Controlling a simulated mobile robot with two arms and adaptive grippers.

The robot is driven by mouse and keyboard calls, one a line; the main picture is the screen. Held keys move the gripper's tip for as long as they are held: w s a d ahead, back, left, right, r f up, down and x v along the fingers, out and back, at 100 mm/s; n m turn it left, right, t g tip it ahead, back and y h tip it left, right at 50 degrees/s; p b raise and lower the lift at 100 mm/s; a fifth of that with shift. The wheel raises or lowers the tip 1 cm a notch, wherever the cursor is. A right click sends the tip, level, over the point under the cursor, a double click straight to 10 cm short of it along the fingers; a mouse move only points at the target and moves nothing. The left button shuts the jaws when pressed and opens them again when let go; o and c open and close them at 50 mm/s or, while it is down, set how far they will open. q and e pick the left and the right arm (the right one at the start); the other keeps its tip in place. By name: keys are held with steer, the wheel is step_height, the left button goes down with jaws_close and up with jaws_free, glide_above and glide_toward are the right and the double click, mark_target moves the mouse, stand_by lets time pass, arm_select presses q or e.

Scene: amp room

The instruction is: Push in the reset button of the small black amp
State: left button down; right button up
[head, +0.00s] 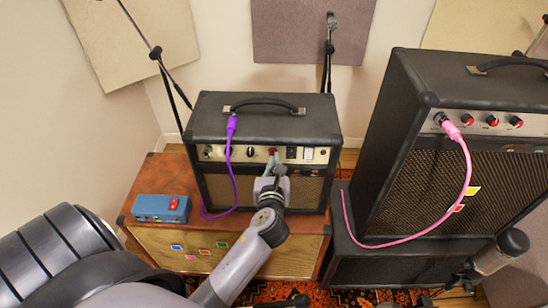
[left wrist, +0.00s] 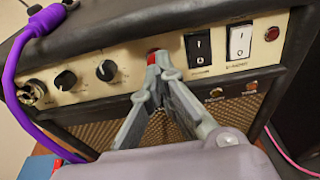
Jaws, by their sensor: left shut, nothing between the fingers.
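The small black amp (head: 265,115) sits on a brown cabinet, with a cream control panel (left wrist: 120,78) across its front. A red button (left wrist: 152,56) is between the black knobs and the rocker switches; its red also shows in the head view (head: 272,151). My left gripper (head: 271,166) is in front of the panel, shut and empty. In the left wrist view its fingertips (left wrist: 158,66) are at the red button and hide its lower part. I cannot tell whether they touch it or how deep it sits. A red lamp (left wrist: 272,33) is at the panel's right end.
A blue box (head: 161,208) lies on the brown cabinet (head: 140,243). A larger black amp (head: 462,92) with a pink cable (head: 465,165) stands to the right. Mic stands are behind.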

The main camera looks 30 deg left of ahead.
arm_select(q)
steer(key=shift+w+a+f, duration=0.2)
steer(key=shift+w+a, duration=0.15)
steer(key=shift+w, duration=0.25)
